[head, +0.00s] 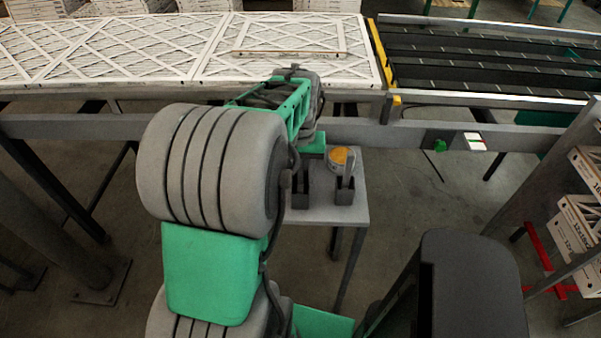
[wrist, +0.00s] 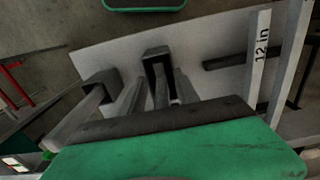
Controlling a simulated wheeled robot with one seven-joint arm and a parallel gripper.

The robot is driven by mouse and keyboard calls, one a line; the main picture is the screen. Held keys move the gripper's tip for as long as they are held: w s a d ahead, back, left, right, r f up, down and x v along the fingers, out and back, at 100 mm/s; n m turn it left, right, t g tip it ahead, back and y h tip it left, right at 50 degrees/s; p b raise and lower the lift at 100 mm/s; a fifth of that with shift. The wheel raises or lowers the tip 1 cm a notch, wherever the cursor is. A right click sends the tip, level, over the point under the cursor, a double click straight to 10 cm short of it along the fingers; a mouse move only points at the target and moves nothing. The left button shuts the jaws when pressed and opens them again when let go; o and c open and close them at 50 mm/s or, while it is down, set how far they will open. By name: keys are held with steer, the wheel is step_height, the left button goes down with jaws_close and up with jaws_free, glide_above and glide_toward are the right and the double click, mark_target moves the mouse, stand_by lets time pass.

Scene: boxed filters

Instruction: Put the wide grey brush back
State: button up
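My gripper (head: 310,160) is low over a small grey side table (head: 350,212), above the left of two dark holders (head: 303,190). In the wrist view its grey fingers (wrist: 157,95) reach from a dark bar toward that holder (wrist: 157,54). A thin grey piece shows between them at the holder's mouth; I cannot tell whether they grip it or whether it is the wide grey brush. A pale grey flat handle (head: 347,168) stands in the other holder (head: 345,192); in the wrist view it leans to the lower left (wrist: 78,124).
White filters (head: 280,60) lie on the line behind the table. A pale strip marked "12 in" (wrist: 261,50) and a dark bar (wrist: 225,58) are beside the fingers. Boxes (head: 575,235) are shelved at right.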

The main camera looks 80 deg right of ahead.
mark_target(300, 186)
step_height(300, 186, up, 12)
steer(key=w+a+f+n+t+h, duration=0.1)
steer(key=w+a+n, duration=0.3)
steer(key=w+a, duration=0.55)
steer(key=w+a+f+n, duration=0.1)
steer(key=w+a+n, duration=0.35)
steer(key=w, duration=0.75)
steer(key=w+a+f+n, duration=0.1)
steer(key=a+n, duration=0.1)
steer(key=a, duration=0.6)
steer(key=w+a+f+n+t, duration=0.1)
steer(key=a+f+n, duration=0.1)
steer(key=a, duration=0.7)
steer(key=w+a+f+n+t+y, duration=0.1)
steer(key=w+a+f+n, duration=0.1)
steer(key=a, duration=0.7)
steer(key=shift+f+n+b, duration=0.15)
steer(key=shift+n+b, duration=0.15)
steer(key=shift+n, duration=0.25)
steer(key=shift+w, duration=0.1)
